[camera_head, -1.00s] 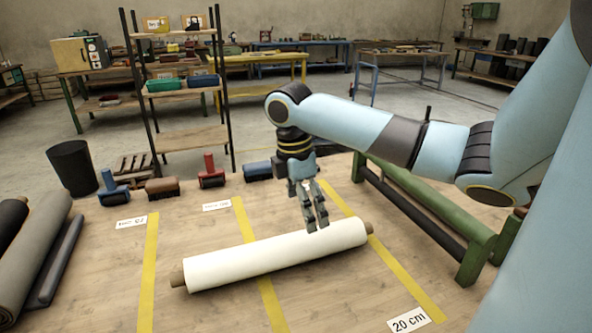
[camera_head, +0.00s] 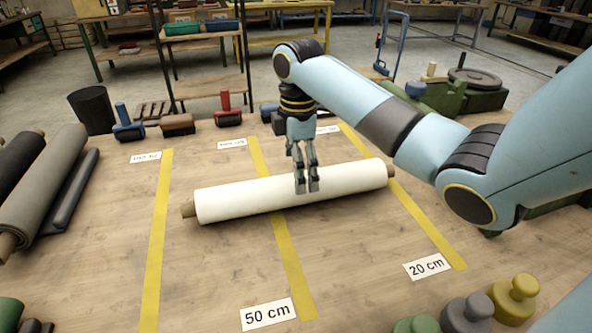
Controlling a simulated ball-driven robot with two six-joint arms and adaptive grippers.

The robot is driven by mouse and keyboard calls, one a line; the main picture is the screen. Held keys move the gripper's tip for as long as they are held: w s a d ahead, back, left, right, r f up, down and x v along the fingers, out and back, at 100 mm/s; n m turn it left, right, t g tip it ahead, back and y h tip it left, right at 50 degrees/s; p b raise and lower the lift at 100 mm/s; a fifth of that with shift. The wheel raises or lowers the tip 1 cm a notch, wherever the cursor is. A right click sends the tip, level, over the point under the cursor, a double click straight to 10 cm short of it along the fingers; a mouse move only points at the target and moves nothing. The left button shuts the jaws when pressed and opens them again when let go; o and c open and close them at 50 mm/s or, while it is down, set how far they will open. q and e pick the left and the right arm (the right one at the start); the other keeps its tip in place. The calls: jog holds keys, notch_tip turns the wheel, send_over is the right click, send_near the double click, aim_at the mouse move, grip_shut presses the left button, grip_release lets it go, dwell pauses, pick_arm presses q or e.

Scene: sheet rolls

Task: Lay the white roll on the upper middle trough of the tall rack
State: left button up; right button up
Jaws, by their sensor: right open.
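The white roll (camera_head: 245,198) lies on the wooden table, slightly slanted, with brown core ends showing at both sides. It crosses the middle yellow stripe. My right gripper (camera_head: 307,190) points down at the roll a little right of its middle, open, with its fingers overlapping the roll in the picture. I cannot tell whether the fingers touch it. My left gripper is not in view. I cannot make out a tall rack with troughs in this view; only bits of a green frame (camera_head: 547,209) show behind my right arm.
Dark and grey rolls (camera_head: 50,190) lie at the left. Small stamp-like tools, including a red one (camera_head: 227,112), stand along the far edge. Knobbed weights (camera_head: 515,297) stand at the near right. Yellow stripes and a 50 cm label (camera_head: 268,314) mark the table, whose front middle is clear.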

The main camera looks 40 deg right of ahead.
jog(key=f, duration=0.4)
jog(key=shift+w+a+f, duration=0.15)
jog(key=shift+a+f, duration=0.05)
jog(key=shift+f, duration=0.1)
jog(key=shift+c, duration=0.4)
jog(key=c, duration=1.6)
jog(key=shift+c, duration=0.5)
jog(key=shift+r, duration=0.15)
